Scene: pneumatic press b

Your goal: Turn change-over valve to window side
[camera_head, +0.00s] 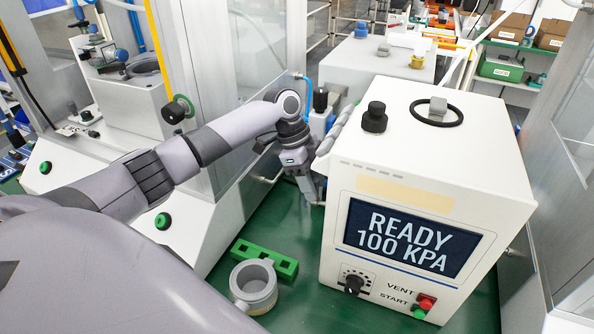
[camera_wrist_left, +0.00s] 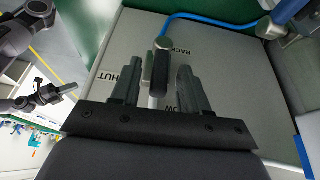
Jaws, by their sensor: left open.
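The change-over valve's black lever (camera_wrist_left: 161,66) shows in the left wrist view on a grey panel (camera_wrist_left: 235,75). Labels reading RACK, part of SHUT, and a partly hidden one ending in OW surround it. My left gripper (camera_wrist_left: 158,78) is open, its two fingers on either side of the lever, apart from it as far as I can see. In the head view my left gripper (camera_head: 309,190) reaches down beside the left wall of the white press unit (camera_head: 420,150); the valve cannot be made out there.
The press unit's screen (camera_head: 411,238) reads READY 100 KPA. A grey cup (camera_head: 253,288) and a green block (camera_head: 265,260) sit on the green floor in front. A blue hose (camera_wrist_left: 205,18) runs above the lever. A glass-sided cabinet (camera_head: 255,60) stands left of the gripper.

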